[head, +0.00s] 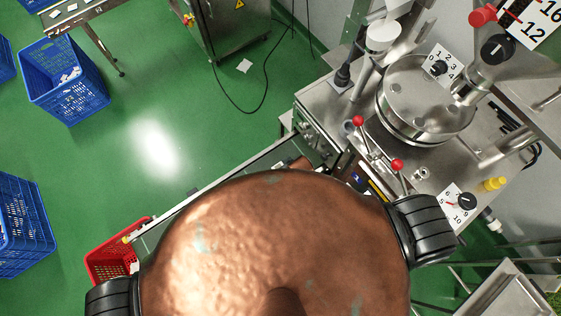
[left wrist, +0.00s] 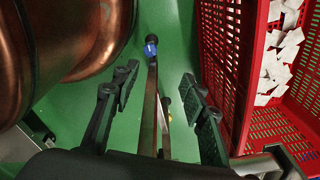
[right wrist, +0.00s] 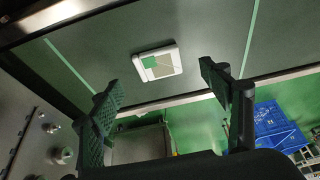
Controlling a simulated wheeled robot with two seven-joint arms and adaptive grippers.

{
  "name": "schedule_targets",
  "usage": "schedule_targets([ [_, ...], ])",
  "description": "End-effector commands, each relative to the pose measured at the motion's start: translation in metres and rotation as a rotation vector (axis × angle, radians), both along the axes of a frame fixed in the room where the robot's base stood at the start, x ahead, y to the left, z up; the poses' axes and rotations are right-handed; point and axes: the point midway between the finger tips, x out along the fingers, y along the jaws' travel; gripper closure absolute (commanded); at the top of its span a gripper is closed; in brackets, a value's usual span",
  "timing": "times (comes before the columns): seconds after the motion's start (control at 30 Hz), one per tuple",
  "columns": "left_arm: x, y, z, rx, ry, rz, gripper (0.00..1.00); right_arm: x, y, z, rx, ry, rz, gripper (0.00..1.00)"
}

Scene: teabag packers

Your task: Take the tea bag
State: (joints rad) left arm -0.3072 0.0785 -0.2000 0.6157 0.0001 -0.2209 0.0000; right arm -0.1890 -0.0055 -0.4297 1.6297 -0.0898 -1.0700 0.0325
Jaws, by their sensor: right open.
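A tea bag (right wrist: 157,63), a white square packet with a green and beige label, lies flat on the dark conveyor belt (right wrist: 205,50) in the right wrist view. My right gripper (right wrist: 172,88) is open and empty, with its fingers apart and the tea bag showing beyond and between them. My left gripper (left wrist: 157,88) is open in the left wrist view, with a metal rail (left wrist: 150,105) showing between its fingers. Neither gripper shows in the head view, where a copper-coloured body of mine hides most of the belt.
A red crate (left wrist: 246,75) holding several white packets (left wrist: 277,65) stands right of my left gripper; it also shows in the head view (head: 100,270). A packing machine (head: 420,110) with red-knobbed levers stands at the right. Blue crates (head: 64,78) stand on the green floor at left.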

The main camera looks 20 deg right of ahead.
Motion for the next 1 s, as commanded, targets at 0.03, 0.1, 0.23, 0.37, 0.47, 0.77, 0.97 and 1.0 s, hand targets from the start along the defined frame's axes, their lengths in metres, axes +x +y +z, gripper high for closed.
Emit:
schedule_targets([
  [0.03, -0.006, 0.001, 0.000, 0.002, 0.008, 0.001, 0.60, 0.003, 0.000, -0.004, 0.000, -0.001, -0.001, 0.29],
  [0.1, -0.011, 0.003, 0.000, 0.004, 0.014, 0.003, 0.60, 0.007, 0.001, -0.013, 0.000, 0.000, -0.002, 0.29],
  [0.23, -0.007, 0.004, -0.002, 0.004, 0.010, 0.003, 0.60, 0.015, 0.003, -0.030, 0.001, 0.000, -0.002, 0.29],
  [0.37, 0.008, 0.003, -0.002, 0.003, -0.009, -0.002, 0.60, 0.019, 0.005, -0.041, 0.001, -0.001, -0.001, 0.29],
  [0.47, 0.019, 0.002, -0.001, 0.001, -0.024, -0.004, 0.60, 0.020, 0.006, -0.043, 0.000, -0.001, 0.000, 0.29],
  [0.77, 0.017, 0.002, -0.001, 0.002, -0.021, -0.004, 0.60, 0.020, 0.006, -0.043, 0.001, -0.002, 0.001, 0.38],
  [0.97, 0.006, 0.002, -0.002, 0.002, -0.007, -0.002, 0.60, 0.020, 0.006, -0.043, 0.001, -0.002, 0.002, 0.52],
  [1.0, 0.005, 0.002, -0.002, 0.002, -0.006, -0.002, 0.60, 0.020, 0.006, -0.042, 0.001, -0.002, 0.002, 0.54],
])
